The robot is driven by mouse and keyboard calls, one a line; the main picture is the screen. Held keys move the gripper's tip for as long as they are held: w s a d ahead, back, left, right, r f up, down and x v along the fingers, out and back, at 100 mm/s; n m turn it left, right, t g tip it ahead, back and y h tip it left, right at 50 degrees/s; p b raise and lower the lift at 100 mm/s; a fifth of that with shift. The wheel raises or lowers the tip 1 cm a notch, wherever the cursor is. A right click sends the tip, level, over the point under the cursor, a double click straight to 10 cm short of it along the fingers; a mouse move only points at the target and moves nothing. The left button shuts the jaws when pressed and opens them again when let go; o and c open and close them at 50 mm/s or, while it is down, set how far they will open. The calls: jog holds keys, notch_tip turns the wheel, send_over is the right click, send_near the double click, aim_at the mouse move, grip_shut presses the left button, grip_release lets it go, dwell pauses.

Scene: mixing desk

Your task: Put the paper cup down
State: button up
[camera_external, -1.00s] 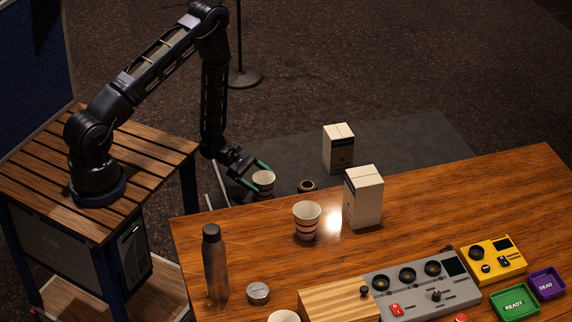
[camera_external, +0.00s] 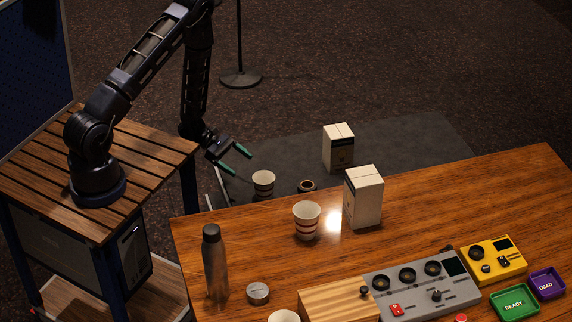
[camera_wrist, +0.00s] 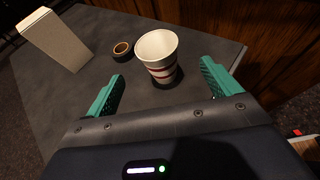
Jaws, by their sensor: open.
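A white paper cup with dark red bands (camera_external: 263,182) stands upright on the dark grey surface (camera_external: 415,140) behind the wooden desk. It also shows in the wrist view (camera_wrist: 159,60), beyond and between the fingertips. My gripper (camera_external: 238,158) is open and empty, up and to the left of the cup in the external view, apart from it. Its two green fingers show in the wrist view (camera_wrist: 162,83), spread wide. A second striped paper cup (camera_external: 307,221) stands on the wooden desk.
The wooden desk (camera_external: 440,205) holds another white box (camera_external: 363,197), a metal bottle (camera_external: 215,262), a tin (camera_external: 257,293) and a grey mixer (camera_external: 420,288).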

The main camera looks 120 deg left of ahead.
jog(key=w+d+r+m+g+h, duration=0.2)
jog(key=w+d+r+m+h, duration=0.1)
jog(key=w+d+r+m, duration=0.25)
jog(key=w+d+r+m+g+h, duration=0.1)
jog(key=w+d+r+m+h, duration=0.2)
jog(key=d+r, duration=0.45)
jog(key=w+d+r+m+g+h, duration=0.2)
jog(key=w+d+r+m, duration=0.3)
jog(key=r, duration=0.4)
jog(key=d+r+m+g, duration=0.5)
jog(key=d+r+m, duration=0.3)
jog(key=d+r, duration=0.5)
jog(key=s+d+r+m+t+y, duration=0.1)
jog(key=s+d+r+m+y, duration=0.7)
jog(key=s+d+r+m, duration=0.6)
jog(key=shift+s+d+r, duration=0.3)
jog(key=shift+s+d, duration=0.05)
jog(key=shift+s, duration=0.1)
